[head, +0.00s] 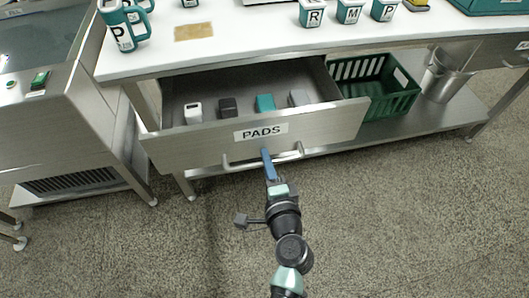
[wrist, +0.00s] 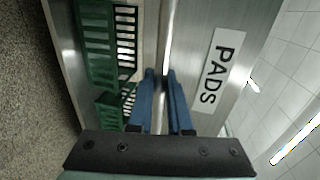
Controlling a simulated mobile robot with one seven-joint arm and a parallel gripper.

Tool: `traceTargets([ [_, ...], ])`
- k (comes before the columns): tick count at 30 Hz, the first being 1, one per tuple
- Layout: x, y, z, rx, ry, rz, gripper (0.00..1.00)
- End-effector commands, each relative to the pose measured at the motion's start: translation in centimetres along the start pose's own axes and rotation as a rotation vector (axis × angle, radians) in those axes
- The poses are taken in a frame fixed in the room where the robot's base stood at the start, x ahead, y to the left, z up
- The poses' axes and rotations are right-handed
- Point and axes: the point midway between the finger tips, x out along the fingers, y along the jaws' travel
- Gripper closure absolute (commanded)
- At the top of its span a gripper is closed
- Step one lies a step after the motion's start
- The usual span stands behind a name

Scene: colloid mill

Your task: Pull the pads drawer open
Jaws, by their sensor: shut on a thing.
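The pads drawer (head: 205,150) is a steel drawer with a white label reading PADS (head: 261,132). It stands open under the table, and its inside shows in the head view. Several small blocks, white, dark, teal and grey, lie in it in a row. Its bar handle (head: 238,164) runs along the lower front. My gripper (head: 266,153) is at the handle's middle, with its blue fingers shut on the bar. In the wrist view the two blue fingers (wrist: 160,78) close around the handle bar, beside the PADS label (wrist: 220,70).
A green crate (head: 405,98) stands on the lower shelf right of the drawer, with metal containers (head: 440,80) beyond it. Mugs (head: 312,14) stand on the white tabletop (head: 250,40). A steel unit (head: 75,130) is at left. The speckled floor (head: 390,220) in front is clear.

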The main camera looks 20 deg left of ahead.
Motion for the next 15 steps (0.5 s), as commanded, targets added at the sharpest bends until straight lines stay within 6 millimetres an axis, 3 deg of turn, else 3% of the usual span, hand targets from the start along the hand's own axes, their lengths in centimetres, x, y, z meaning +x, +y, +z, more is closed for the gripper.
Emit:
traceTargets([
  [6, -3.4, 0.7, 0.0, 0.002, 0.002, -0.001, 1.0],
  [15, -5.9, 1.1, 0.0, 0.001, 0.0, -0.002, 1.0],
])
